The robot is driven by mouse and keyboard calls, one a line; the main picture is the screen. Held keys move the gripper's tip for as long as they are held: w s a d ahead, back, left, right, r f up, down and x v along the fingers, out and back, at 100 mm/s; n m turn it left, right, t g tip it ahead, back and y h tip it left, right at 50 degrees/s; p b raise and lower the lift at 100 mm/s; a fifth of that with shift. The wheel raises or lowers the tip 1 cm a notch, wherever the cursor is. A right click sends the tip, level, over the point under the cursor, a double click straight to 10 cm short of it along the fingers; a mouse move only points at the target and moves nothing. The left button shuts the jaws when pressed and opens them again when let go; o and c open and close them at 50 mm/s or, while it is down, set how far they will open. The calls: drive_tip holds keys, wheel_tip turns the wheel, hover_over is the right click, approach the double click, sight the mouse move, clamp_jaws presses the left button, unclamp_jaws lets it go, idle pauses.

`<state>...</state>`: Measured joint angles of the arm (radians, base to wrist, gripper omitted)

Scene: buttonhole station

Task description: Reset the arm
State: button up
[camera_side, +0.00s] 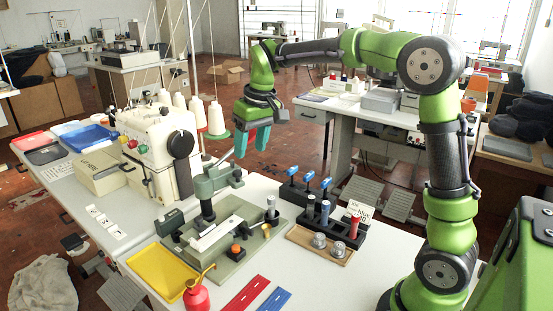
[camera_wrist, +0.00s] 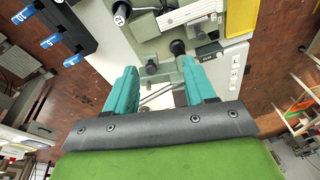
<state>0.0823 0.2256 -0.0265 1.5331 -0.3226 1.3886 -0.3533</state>
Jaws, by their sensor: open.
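My gripper (camera_side: 252,143) has teal fingers. It hangs in the air above the back of the white table, over the area behind the buttonhole press (camera_side: 212,190). In the wrist view my gripper (camera_wrist: 160,85) shows its two fingers apart with nothing between them. The press stands on a grey-green base plate (camera_side: 262,252) and also shows in the wrist view (camera_wrist: 147,30), beyond the fingertips. My fingers look clear of the press.
A rack with blue-handled tools (camera_side: 309,178) and a black block with posts (camera_side: 331,218) stand right of the press. A yellow tray (camera_side: 162,272), a red oil can (camera_side: 197,296) and red and blue strips lie in front. A sewing machine (camera_side: 150,140) stands left.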

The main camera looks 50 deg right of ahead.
drive_tip(key=s+a+m+t, duration=0.1)
drive_tip(key=s+a+t, duration=0.1)
drive_tip(key=s, duration=0.8)
drive_tip(key=s+a+f+m+t+y, duration=0.1)
drive_tip(key=s+a, duration=0.3)
drive_tip(key=s, duration=0.7)
drive_tip(key=shift+a+t+y, duration=0.3)
drive_tip(key=shift+a+t, duration=0.1)
drive_tip(key=shift+t, duration=0.4)
